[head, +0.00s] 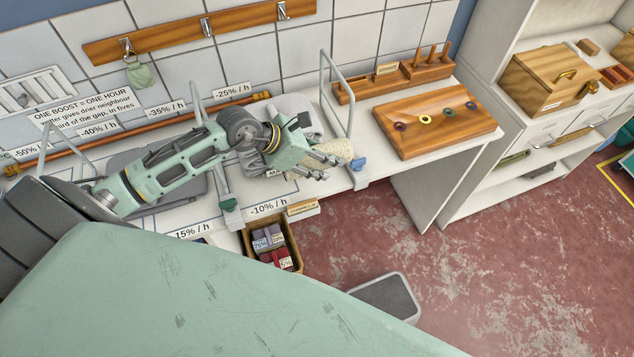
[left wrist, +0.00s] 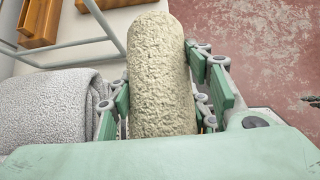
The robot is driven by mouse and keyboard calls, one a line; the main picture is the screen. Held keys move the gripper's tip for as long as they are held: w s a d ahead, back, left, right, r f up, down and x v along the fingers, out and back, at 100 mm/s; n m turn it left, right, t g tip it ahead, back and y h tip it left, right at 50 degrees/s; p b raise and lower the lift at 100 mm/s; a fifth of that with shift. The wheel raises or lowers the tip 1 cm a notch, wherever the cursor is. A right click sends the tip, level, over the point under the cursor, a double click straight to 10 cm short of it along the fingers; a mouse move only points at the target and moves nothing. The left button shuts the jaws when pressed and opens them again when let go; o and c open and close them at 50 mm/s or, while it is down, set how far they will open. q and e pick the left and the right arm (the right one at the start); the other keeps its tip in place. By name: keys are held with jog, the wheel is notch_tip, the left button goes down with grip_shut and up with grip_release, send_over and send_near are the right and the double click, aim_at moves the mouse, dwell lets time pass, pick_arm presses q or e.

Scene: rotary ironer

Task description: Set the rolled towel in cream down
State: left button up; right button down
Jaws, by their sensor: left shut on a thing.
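The rolled towel in cream (head: 331,152) is a thick, rough-textured roll. My left gripper (head: 325,160) is shut on it near the counter's front edge, beside the upright wire frame. In the left wrist view the cream towel (left wrist: 160,75) stands lengthwise between the green finger pads of my left gripper (left wrist: 165,105). A grey rolled towel (left wrist: 50,105) lies to its left in that view; in the head view it (head: 300,112) is partly hidden behind my gripper. I cannot tell whether the cream towel touches the counter. My right gripper is not in view.
Wire frames (head: 337,92) rise from the counter. A wooden board with coloured rings (head: 437,120) and a wooden peg rack (head: 395,78) stand to the right. A wooden box with labelled blocks (head: 272,245) is below the counter's front edge. The white counter (head: 374,166) is bare beside the ring board.

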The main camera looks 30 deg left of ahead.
pick_arm(q)
notch_tip(320, 180, down, 10)
jog(key=b, duration=0.7)
jog(key=shift+r, duration=0.25)
jog(key=shift+f+b, duration=0.15)
jog(key=shift+b, duration=0.15)
jog(key=o, duration=1.3)
jog(key=shift+f, duration=0.1)
